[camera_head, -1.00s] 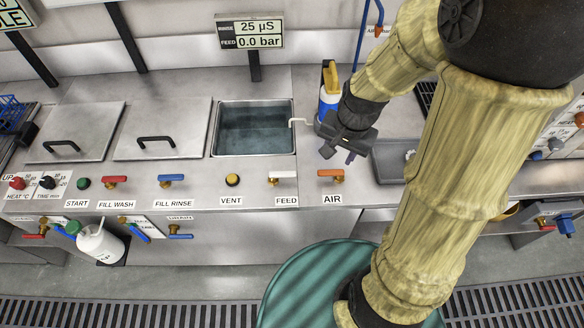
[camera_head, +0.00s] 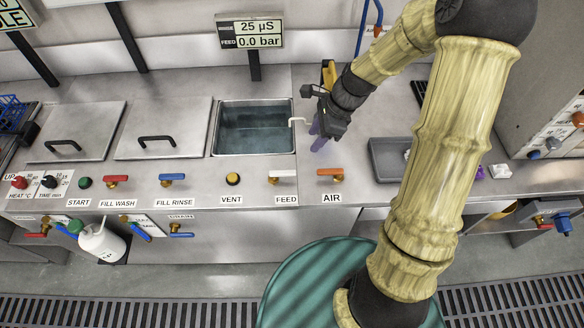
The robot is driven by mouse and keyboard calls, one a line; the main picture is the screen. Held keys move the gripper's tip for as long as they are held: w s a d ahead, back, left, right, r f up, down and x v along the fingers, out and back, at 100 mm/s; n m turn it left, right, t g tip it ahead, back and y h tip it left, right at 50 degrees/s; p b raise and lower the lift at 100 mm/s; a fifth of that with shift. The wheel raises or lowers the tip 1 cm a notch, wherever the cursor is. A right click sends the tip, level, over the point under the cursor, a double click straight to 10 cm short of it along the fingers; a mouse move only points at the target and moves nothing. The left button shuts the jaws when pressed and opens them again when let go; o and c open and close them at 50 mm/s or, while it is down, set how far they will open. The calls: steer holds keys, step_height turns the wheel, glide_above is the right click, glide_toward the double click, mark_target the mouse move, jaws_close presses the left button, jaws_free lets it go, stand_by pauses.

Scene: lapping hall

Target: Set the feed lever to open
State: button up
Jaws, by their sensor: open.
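The feed lever (camera_head: 284,174) has a white handle on a brass body, on the counter's front strip above the FEED label (camera_head: 287,200). Its handle points right, along the counter edge. The display (camera_head: 249,34) at the back reads FEED 0.0 bar. My gripper (camera_head: 315,112) is open and empty. It is above the counter, behind and to the right of the feed lever and apart from it, near the right edge of the rinse tank. The fingertips are small and partly unclear.
The orange AIR lever (camera_head: 331,174) is right of the feed lever, and the yellow VENT knob (camera_head: 233,179) is left. A white spout (camera_head: 300,121) stands by the open water tank (camera_head: 216,140), close to my gripper. A grey tray (camera_head: 386,174) lies at right.

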mark_target(289, 172)
steer(key=p+x, duration=0.1)
steer(key=x, duration=1.6)
steer(key=shift+d+p, duration=0.1)
steer(key=shift+p, duration=0.2)
jaws_close()
